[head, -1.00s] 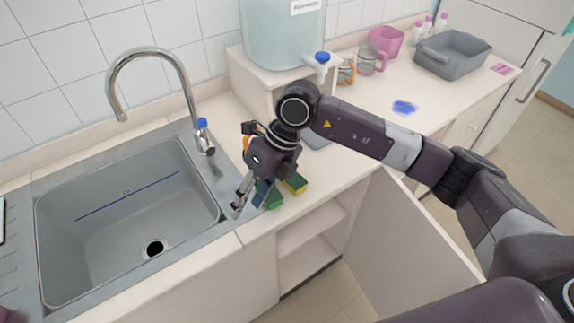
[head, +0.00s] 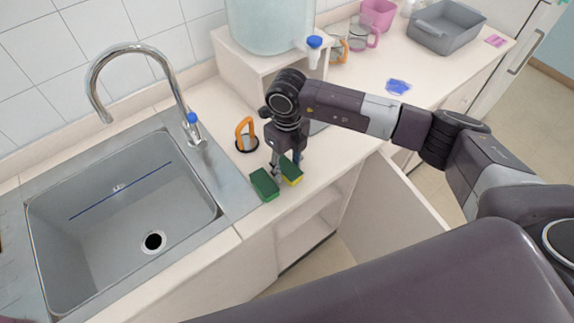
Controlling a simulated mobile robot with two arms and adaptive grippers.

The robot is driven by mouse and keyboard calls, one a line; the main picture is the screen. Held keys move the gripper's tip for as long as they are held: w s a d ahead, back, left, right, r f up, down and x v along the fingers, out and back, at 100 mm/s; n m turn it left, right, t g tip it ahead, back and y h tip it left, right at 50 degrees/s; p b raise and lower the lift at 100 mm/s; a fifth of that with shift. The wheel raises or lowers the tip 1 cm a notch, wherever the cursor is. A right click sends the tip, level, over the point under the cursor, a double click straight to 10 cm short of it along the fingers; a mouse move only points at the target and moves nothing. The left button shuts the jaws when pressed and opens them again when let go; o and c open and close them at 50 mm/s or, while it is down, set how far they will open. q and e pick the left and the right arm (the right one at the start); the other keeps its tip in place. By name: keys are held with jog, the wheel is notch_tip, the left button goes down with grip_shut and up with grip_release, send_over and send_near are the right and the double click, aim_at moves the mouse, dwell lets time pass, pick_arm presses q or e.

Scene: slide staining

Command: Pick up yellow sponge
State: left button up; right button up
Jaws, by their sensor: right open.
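The yellow sponge (head: 293,181) has a green top and lies on the counter to the right of the sink. My right gripper (head: 286,170) points down at it, open, with its fingers at the sponge. One finger shows at the sponge's left side; the other is mostly hidden behind it. I cannot tell whether the fingers touch it. A green sponge (head: 264,185) lies just to the left, close to the gripper. My left gripper is not in view.
The sink (head: 120,225) with its tap (head: 150,50) is on the left. An orange-handled holder (head: 246,135) stands behind the sponges. A water tank (head: 270,25) sits on a raised stand (head: 232,62). A grey tub (head: 448,30) is at the back right. An open cabinet door (head: 385,210) hangs below.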

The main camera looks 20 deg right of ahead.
aim_at(287, 167)
jog(key=shift+f, duration=0.1)
jog(key=c, duration=0.5)
jog(key=shift+c, duration=0.4)
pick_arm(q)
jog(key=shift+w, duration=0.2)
pick_arm(e)
jog(key=shift+r+b, duration=0.35)
jog(key=shift+r, duration=0.3)
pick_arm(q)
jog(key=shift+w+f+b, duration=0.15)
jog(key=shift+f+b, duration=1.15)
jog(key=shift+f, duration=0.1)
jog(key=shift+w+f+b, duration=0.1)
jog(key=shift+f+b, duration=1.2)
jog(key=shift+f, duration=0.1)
pick_arm(e)
notch_tip(287, 167, up, 19)
